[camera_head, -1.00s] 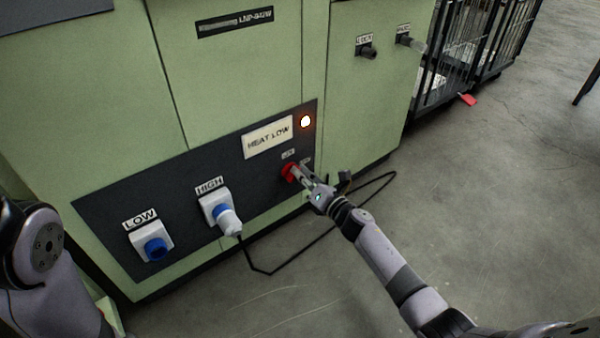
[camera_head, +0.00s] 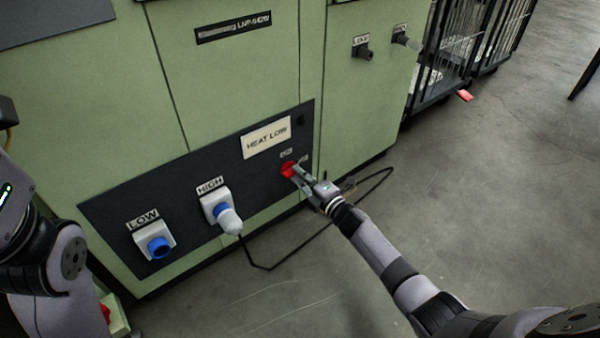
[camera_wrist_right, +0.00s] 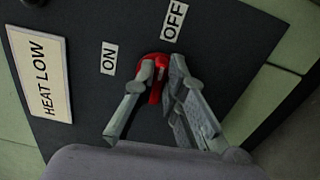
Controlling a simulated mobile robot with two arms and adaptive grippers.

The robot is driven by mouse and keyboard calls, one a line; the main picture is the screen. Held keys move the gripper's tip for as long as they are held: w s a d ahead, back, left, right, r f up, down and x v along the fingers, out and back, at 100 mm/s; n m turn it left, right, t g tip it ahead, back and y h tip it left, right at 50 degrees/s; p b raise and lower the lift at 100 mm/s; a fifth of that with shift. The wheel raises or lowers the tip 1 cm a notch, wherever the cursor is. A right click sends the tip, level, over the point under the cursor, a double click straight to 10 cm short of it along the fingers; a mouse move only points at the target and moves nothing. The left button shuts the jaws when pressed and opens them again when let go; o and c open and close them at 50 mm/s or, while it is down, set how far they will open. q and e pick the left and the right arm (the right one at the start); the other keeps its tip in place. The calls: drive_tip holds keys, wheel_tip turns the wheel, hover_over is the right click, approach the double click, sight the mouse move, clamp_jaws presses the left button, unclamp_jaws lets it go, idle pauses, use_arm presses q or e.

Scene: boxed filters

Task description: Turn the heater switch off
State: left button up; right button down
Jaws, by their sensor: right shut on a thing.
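The heater switch is a red rotary knob (camera_head: 287,170) on the dark panel of the green machine. It also shows in the right wrist view (camera_wrist_right: 155,92), between the ON label (camera_wrist_right: 109,58) and the OFF label (camera_wrist_right: 174,21). My right gripper (camera_head: 296,172) is shut on the knob, with a finger at each side of it in the right wrist view (camera_wrist_right: 160,85). The fingers hide part of the knob. The indicator lamp (camera_head: 300,121) above it is dark. My left arm shows at the left edge; its gripper is out of view.
The HEAT LOW plate (camera_head: 266,138) is up and left of the knob. A HIGH socket (camera_head: 215,205) holds a plug whose black cable (camera_head: 262,268) loops over the floor. The LOW socket (camera_head: 155,241) is empty. Black cages (camera_head: 450,60) stand at the right; the floor is open.

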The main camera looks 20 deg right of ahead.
drive_tip(key=shift+f+m, duration=0.1)
drive_tip(key=shift+m, duration=0.3)
drive_tip(key=c, duration=1.6)
unclamp_jaws()
drive_tip(key=shift+c, duration=0.2)
drive_tip(key=shift+s, duration=0.1)
drive_tip(key=v, duration=1.1)
drive_tip(key=shift+s+d, duration=0.15)
drive_tip(key=shift+s, duration=0.25)
